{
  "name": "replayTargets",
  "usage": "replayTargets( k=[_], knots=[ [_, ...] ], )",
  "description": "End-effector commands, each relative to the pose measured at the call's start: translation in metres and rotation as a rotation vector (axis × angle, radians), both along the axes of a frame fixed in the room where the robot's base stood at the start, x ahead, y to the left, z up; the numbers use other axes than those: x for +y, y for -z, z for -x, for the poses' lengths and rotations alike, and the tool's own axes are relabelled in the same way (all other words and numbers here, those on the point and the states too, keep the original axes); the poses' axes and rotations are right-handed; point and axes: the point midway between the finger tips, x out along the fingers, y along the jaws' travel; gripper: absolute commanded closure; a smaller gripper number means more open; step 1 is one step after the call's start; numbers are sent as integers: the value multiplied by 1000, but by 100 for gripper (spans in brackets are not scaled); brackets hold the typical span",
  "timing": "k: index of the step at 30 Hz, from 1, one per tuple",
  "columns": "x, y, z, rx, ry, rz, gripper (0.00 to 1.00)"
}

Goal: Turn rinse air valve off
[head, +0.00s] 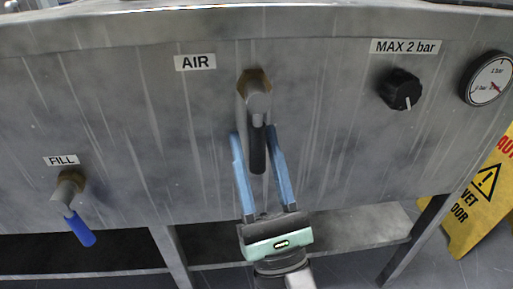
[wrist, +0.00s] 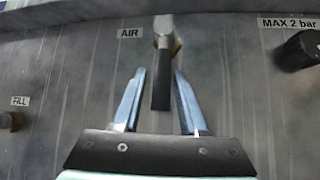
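The air valve (head: 257,92) is on the grey metal panel, beside the AIR label (head: 195,62). It has a brass fitting and a black lever handle (head: 257,150) that points straight down. My gripper (head: 254,134) is below the valve, its two blue fingers pointing up on either side of the black handle. The fingers stand apart, with gaps to the handle. The wrist view also shows the black handle (wrist: 161,80) between the open fingers (wrist: 158,72), nearer the left one. How deep the fingertips reach past the handle is hard to tell.
A fill valve (head: 70,187) with a blue handle is at lower left. A black knob (head: 401,90) and a pressure gauge (head: 488,78) are at right. A yellow floor sign (head: 484,200) stands at far right. A lower shelf (head: 345,229) runs under the panel.

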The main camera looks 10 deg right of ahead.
Motion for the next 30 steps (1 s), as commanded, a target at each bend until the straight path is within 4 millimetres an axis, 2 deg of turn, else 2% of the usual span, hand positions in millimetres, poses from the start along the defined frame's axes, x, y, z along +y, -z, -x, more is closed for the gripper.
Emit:
replayTargets(
  k=[10, 14, 30],
  knots=[
    [-1, 0, 1, 0, 3, 2, 45],
    [-2, 6, 6, 2, 3, 2, 45],
    [-13, 75, 79, 4, 6, -1, 45]
  ],
)
